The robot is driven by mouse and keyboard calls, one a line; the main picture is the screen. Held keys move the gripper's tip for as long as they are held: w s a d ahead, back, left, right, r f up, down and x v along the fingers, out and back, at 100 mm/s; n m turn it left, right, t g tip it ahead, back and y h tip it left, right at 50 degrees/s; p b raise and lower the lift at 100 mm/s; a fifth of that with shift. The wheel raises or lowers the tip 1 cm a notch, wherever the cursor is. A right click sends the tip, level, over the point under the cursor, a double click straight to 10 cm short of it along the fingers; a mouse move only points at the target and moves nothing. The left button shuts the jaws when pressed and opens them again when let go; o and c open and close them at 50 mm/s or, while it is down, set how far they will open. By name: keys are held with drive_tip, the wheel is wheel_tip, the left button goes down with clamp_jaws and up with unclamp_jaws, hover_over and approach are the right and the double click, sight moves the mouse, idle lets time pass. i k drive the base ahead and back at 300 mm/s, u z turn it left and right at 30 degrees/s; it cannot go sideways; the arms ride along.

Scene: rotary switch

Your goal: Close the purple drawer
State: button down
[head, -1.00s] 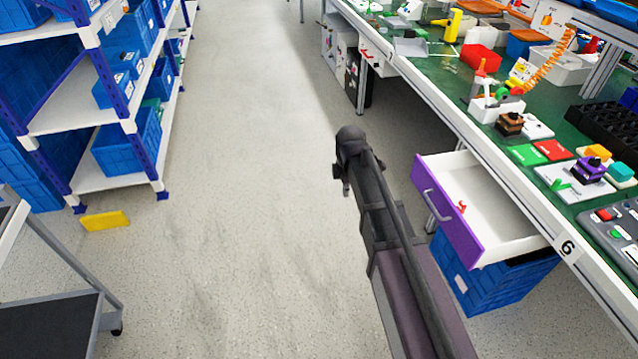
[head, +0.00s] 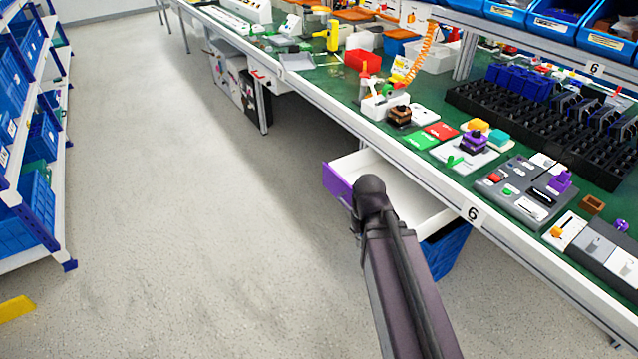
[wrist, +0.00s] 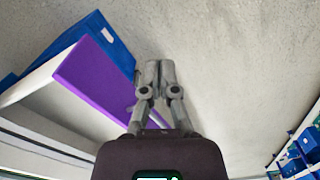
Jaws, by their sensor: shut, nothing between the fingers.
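The purple drawer (head: 337,184) stands pulled out from under the green workbench, with its white inside partly showing in the head view. In the wrist view its purple front (wrist: 95,82) lies left of my gripper (wrist: 153,66). The gripper's fingers are together and empty, just right of the front's edge. A thin purple bar, likely the handle (wrist: 156,119), shows behind the fingers; I cannot tell if they touch it. In the head view my arm covers part of the drawer and hides most of the gripper.
A blue crate (head: 440,252) stands on the floor under the drawer. The workbench edge (head: 400,160) runs above it, its top crowded with parts and switches. Blue-bin shelving (head: 30,190) is at the left. The grey floor between is clear.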

sight(421, 210)
drive_tip(key=k, duration=1.35)
drive_tip(key=u, duration=0.4)
drive_tip(key=i, duration=1.7)
drive_tip(key=z, duration=0.1)
